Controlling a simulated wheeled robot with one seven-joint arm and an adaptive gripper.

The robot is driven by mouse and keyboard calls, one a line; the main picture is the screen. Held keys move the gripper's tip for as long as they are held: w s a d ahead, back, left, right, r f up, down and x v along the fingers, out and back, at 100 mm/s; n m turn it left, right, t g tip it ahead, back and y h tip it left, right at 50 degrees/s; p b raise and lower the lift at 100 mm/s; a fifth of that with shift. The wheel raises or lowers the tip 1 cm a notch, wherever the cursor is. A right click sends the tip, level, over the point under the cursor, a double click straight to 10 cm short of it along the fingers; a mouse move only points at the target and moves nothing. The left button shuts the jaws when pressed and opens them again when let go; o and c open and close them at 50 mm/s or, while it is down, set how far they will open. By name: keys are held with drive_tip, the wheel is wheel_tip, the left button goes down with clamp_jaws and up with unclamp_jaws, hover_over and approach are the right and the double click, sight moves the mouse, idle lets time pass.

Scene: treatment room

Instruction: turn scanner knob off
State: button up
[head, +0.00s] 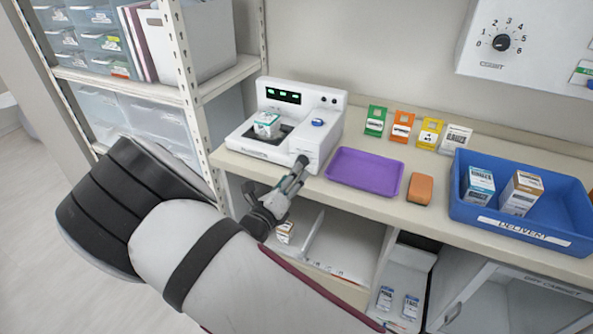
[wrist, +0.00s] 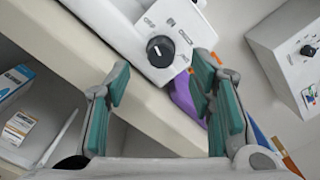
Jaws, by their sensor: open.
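The white scanner (head: 247,140) stands on the counter at the left, its small dark display (head: 283,95) lit with green marks. A box lies on its dark plate. In the wrist view the scanner (wrist: 120,32) shows a round black knob (wrist: 160,51) with a pale pointer line and small printed symbols around it. My gripper (head: 298,172) is at the scanner's front right corner, at the counter edge. In the wrist view my gripper (wrist: 162,82) is open and empty, its green-padded fingers spread, with the knob beyond and between them, not touched. The knob is hard to make out in the head view.
A purple tray (head: 365,171) and an orange block (head: 420,188) lie right of the scanner. A blue delivery bin (head: 470,212) holds boxes. A wall dial (head: 502,42) is at upper right. A shelf post (head: 186,80) stands left; open shelves lie below the counter.

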drive_tip(key=v, duration=0.7)
drive_tip(key=shift+s, duration=0.2)
